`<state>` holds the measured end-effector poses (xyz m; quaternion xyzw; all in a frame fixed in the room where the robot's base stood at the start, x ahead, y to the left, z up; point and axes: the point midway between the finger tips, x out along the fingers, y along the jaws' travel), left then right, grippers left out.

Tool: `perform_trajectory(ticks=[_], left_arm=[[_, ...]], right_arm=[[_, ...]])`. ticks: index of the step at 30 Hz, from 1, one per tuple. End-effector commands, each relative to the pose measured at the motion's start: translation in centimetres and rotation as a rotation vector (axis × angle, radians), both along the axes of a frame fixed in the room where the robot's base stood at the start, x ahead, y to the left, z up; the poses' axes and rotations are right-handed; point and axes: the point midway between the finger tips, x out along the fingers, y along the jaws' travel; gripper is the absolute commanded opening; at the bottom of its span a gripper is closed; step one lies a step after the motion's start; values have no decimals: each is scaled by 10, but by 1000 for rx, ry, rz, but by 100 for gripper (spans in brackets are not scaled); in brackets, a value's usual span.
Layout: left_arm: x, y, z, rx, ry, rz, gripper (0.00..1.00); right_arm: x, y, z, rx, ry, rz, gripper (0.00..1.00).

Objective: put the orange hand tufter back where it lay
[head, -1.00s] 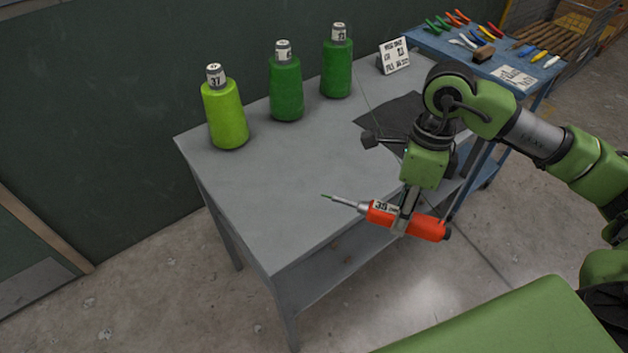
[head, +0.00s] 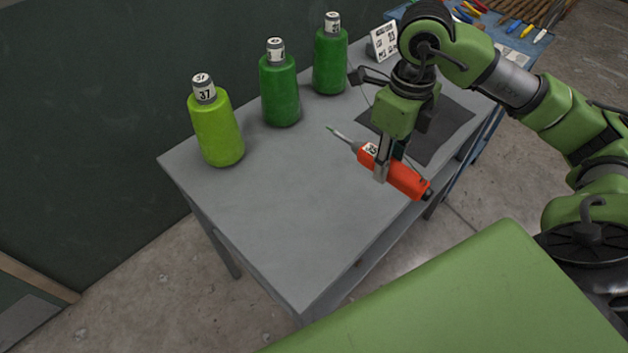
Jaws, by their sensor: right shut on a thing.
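The orange hand tufter (head: 405,182) has a thin metal needle with a green tip pointing up and to the left, and a white number label on its body. My right gripper (head: 382,172) is shut on the tufter's body near the label. The tufter appears over the front edge of the grey table (head: 250,215); its height above the top is hard to tell. A dark mat (head: 440,130) lies on the table behind and right of the gripper, partly hidden by my arm. My left gripper is out of view.
Three yarn cones stand along the table's back: a light green one (head: 216,130), a mid-green one (head: 280,92) and a dark green one (head: 330,62). A white sign (head: 384,42) stands behind my arm. A blue table (head: 518,45) with tools is at the back right. The table's left front is clear.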

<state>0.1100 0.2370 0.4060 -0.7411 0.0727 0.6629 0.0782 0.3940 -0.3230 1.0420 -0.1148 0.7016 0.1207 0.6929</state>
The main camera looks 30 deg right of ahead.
Motion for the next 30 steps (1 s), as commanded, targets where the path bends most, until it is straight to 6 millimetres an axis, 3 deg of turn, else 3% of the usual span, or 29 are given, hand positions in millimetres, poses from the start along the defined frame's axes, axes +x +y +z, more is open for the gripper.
perform_trajectory(ticks=[11,19,24,30], left_arm=[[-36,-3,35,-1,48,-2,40],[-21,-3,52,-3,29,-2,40],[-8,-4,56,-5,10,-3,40],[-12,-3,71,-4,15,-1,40]], right_arm=[[55,53,-27,4,3,4,0],[85,80,-74,1,3,2,0],[94,86,-88,1,-1,1,0],[96,90,-107,0,4,1,0]])
